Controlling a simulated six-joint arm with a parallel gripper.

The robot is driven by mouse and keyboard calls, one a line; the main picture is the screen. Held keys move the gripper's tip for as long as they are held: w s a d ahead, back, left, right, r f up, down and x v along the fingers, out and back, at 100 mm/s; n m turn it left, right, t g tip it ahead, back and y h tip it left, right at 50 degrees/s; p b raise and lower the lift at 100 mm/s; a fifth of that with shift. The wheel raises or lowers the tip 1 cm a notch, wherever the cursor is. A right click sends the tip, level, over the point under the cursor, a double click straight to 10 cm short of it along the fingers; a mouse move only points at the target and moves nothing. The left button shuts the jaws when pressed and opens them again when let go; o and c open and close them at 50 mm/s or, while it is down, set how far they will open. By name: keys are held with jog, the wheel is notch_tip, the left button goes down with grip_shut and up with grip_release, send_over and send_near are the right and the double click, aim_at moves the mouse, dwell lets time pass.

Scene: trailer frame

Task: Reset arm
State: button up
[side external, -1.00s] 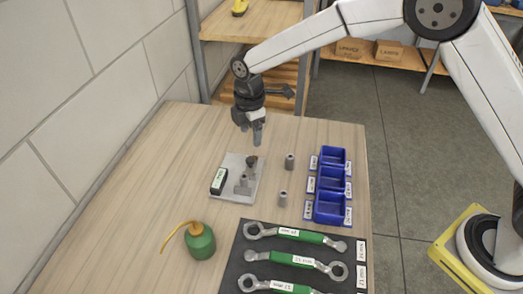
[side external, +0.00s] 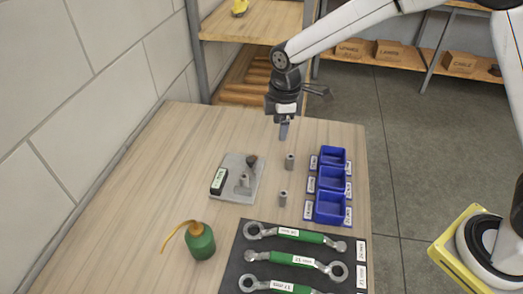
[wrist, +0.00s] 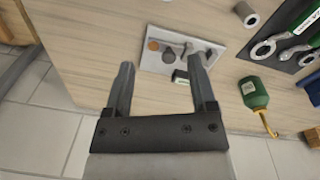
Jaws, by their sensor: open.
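My gripper (side external: 284,130) is above the wooden table, near its far edge, behind the small grey cylinders. In the wrist view my gripper (wrist: 163,85) shows two fingers apart with nothing between them. A light metal plate (side external: 250,189) carrying a few small fittings and a black labelled block (side external: 219,181) lies on the table in front and to the left. In the wrist view the plate (wrist: 203,63) is beyond the fingertips, with the black block (wrist: 180,77) at its near edge.
Two grey cylinders (side external: 290,162) (side external: 283,198) stand near blue bins (side external: 331,208). A green oil can (side external: 201,242) stands at the front left. Green-handled wrenches (side external: 295,260) lie on a dark mat (side external: 240,262). A wall borders the left; shelves stand behind.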

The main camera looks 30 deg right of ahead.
jog(key=s+d+m+t, duration=0.1)
jog(key=s+d+m, duration=0.5)
jog(key=s, duration=0.3)
jog(key=s+d+m, duration=0.6)
jog(key=s+m, duration=0.1)
jog(key=s, duration=0.2)
jog(key=shift+s+d+t, duration=0.15)
jog(key=shift+s+t, duration=0.15)
jog(key=shift+t, duration=0.1)
